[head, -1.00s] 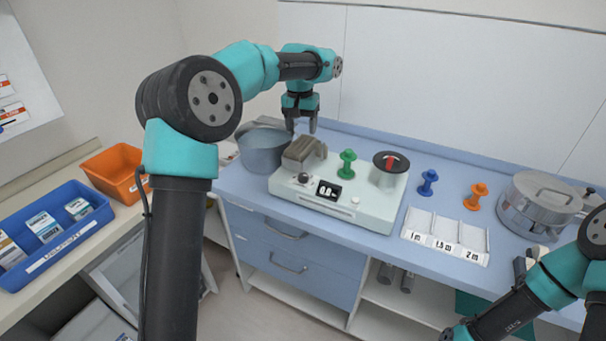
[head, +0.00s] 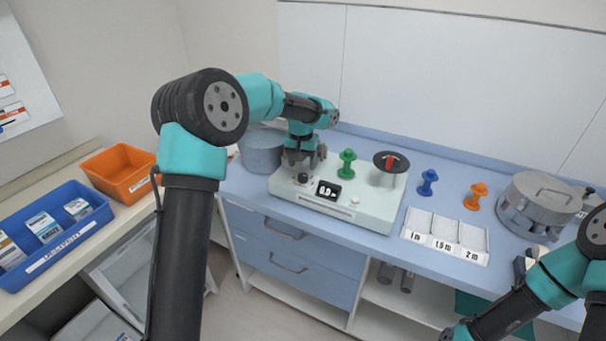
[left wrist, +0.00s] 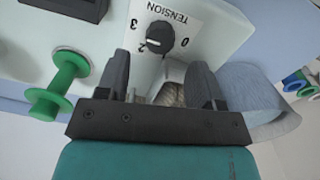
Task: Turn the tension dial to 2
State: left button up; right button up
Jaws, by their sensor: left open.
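The tension dial (head: 303,178) is a small black knob at the front left of the pale machine (head: 375,214). In the left wrist view the dial (left wrist: 160,38) shows upside down, with "TENSION" and digits around it. Its pale mark points toward a digit that looks like 2, but small size makes this uncertain. My left gripper (head: 304,159) is open over the machine's left end, just behind the dial. In the left wrist view its fingers (left wrist: 160,70) are apart, short of the knob and not touching it. My right gripper is out of view.
A green spool (head: 347,164) and a red-marked disc (head: 391,161) are on the right. Blue (head: 428,182) and orange (head: 475,196) spools stand farther right.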

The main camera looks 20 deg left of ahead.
aim_at(302, 174)
pick_arm(q)
notch_tip(302, 174, down, 5)
jog(key=shift+d+r, duration=0.1)
dwell(0.3)
jog(key=c, duration=0.9)
jog(key=shift+n, duration=0.5)
jog(key=n, duration=1)
jog(key=shift+s+n, duration=0.1)
jog(key=shift+n, duration=0.3)
